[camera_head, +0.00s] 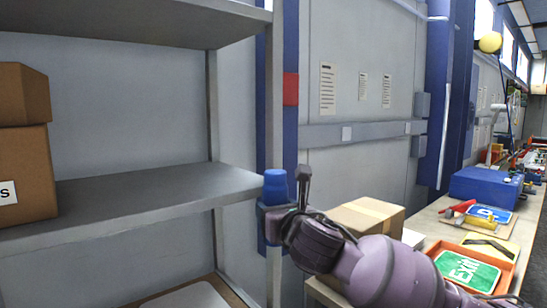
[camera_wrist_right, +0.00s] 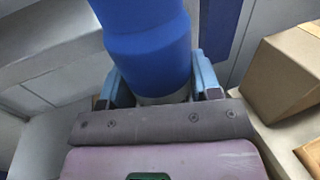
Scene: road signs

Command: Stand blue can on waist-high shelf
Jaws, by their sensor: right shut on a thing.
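The blue can (camera_head: 275,185) is upright in my right gripper (camera_head: 285,212), which is shut on it. In the right wrist view the can (camera_wrist_right: 148,45) fills the space between the two fingers (camera_wrist_right: 163,90). The can is just off the right end of the grey waist-high shelf (camera_head: 130,200), in front of the shelf's upright post, at about the shelf's height. I cannot tell whether the can or gripper touches the shelf edge. My left gripper is not in view.
Cardboard boxes (camera_head: 24,145) stand on the shelf's left part; its middle and right are clear. Another shelf board (camera_head: 140,20) is above. To the right, a workbench (camera_head: 425,222) holds a cardboard box (camera_head: 368,216), a blue case (camera_head: 486,187) and a green exit sign (camera_head: 467,270).

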